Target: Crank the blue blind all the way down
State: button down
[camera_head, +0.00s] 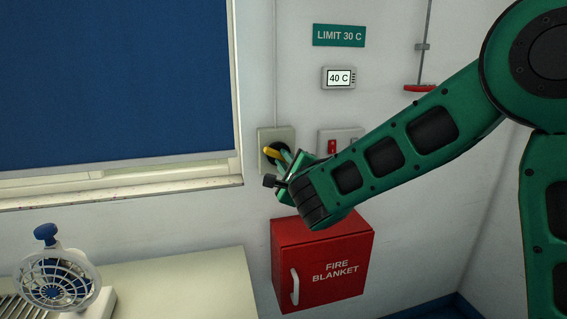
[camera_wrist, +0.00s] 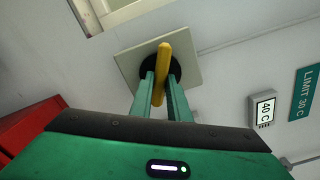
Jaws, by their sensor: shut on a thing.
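The blue blind (camera_head: 110,80) hangs over most of the window at the left in the head view. Its bottom bar sits a little above the sill, with a narrow strip of window frame showing below. The crank is a yellow handle (camera_head: 271,152) on a dark round hub in a pale wall plate (camera_head: 264,136). In the wrist view the yellow handle (camera_wrist: 162,72) stands between the two green fingers of my gripper (camera_wrist: 160,90), which is shut on it. In the head view my gripper (camera_head: 283,160) partly covers the hub and plate.
A red fire blanket box (camera_head: 335,255) is on the wall just below my gripper. A switch plate (camera_head: 334,135) with a red switch is right of the crank. A display reading 40 C (camera_head: 339,78) hangs under a LIMIT 30 C sign (camera_head: 339,35). A fan (camera_head: 58,278) stands lower left.

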jog(key=shift+d+f, duration=0.2)
jog(key=shift+f, duration=0.15)
jog(key=c, duration=1.7)
grip_release()
jog(key=shift+w, duration=0.1)
jog(key=shift+a+r, duration=0.1)
jog(key=shift+r, duration=0.05)
jog(key=shift+s, duration=0.2)
jog(key=v, duration=1)
jog(key=shift+s+r, duration=0.1)
jog(key=shift+s, duration=0.1)
